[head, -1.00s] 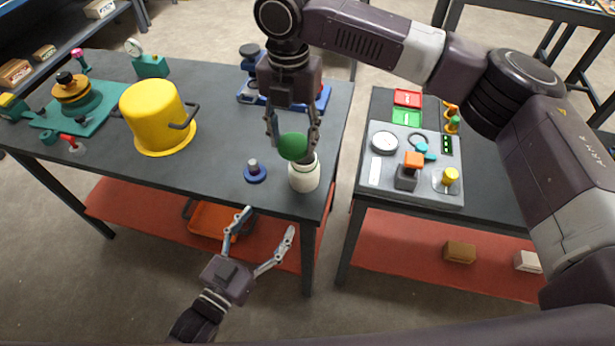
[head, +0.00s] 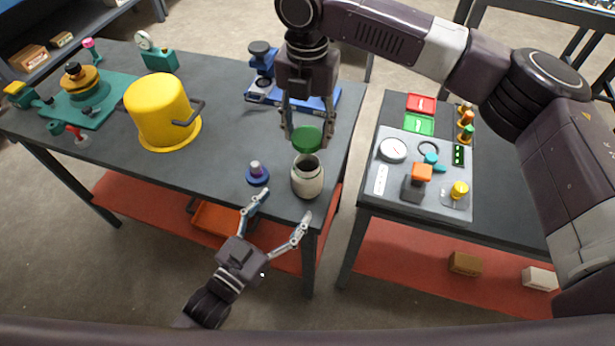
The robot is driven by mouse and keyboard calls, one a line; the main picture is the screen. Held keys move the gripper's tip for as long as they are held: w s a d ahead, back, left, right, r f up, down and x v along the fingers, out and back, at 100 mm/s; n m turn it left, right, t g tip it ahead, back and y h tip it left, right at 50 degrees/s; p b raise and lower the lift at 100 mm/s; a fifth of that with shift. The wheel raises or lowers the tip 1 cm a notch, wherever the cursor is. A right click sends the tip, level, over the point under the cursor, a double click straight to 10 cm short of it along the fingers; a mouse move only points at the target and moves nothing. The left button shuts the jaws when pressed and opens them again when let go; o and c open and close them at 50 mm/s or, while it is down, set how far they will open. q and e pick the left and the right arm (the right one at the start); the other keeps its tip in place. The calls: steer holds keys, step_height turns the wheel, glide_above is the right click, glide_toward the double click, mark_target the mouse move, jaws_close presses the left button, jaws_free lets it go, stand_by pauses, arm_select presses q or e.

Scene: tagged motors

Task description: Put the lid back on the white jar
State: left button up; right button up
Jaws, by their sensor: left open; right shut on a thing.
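The white jar (head: 307,181) stands upright near the front right corner of the left table, with its dark open mouth showing. The green lid (head: 307,139) is between the fingers of my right gripper (head: 306,134), which is shut on it. The lid appears above and slightly behind the jar mouth, apart from it and roughly level. My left gripper (head: 284,207) is open and empty at the front edge of the table, in front of the jar, with its fingers pointing toward it.
A small blue-based part (head: 257,175) stands just left of the jar. A yellow pot (head: 160,112) is further left, and a blue device (head: 262,70) stands behind. The right table holds a grey panel (head: 400,174) with gauges. A gap separates the tables.

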mark_target(314, 168)
arm_select(q)
steer(key=x, duration=1)
steer(key=shift+w, duration=0.1)
steer(key=shift+c, duration=0.2)
steer(key=c, duration=1.8)
steer(key=shift+o, duration=0.2)
arm_select(e)
steer(key=shift+f, duration=2.5)
